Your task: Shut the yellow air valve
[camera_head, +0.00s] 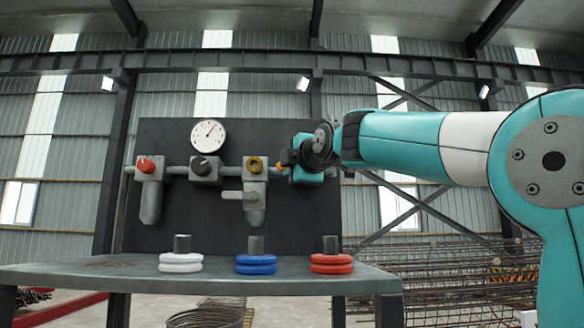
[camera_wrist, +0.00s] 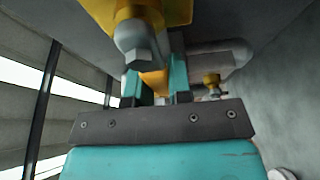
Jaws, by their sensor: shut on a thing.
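The yellow air valve (camera_wrist: 165,12) fills the top of the wrist view, with a grey bolt or hex nut in front of it. Its yellow lever (camera_wrist: 155,84) runs down between the teal fingers of my gripper (camera_wrist: 158,88), which is shut on it. In the head view my gripper (camera_head: 288,160) is at the right end of the pipe row on the dark panel. The lever's full angle to the pipe is hard to tell.
White (camera_head: 181,263), blue (camera_head: 256,265) and red (camera_head: 331,264) coils lie on the bench (camera_head: 110,274) below. Rebar mesh (camera_head: 450,270) stands at right.

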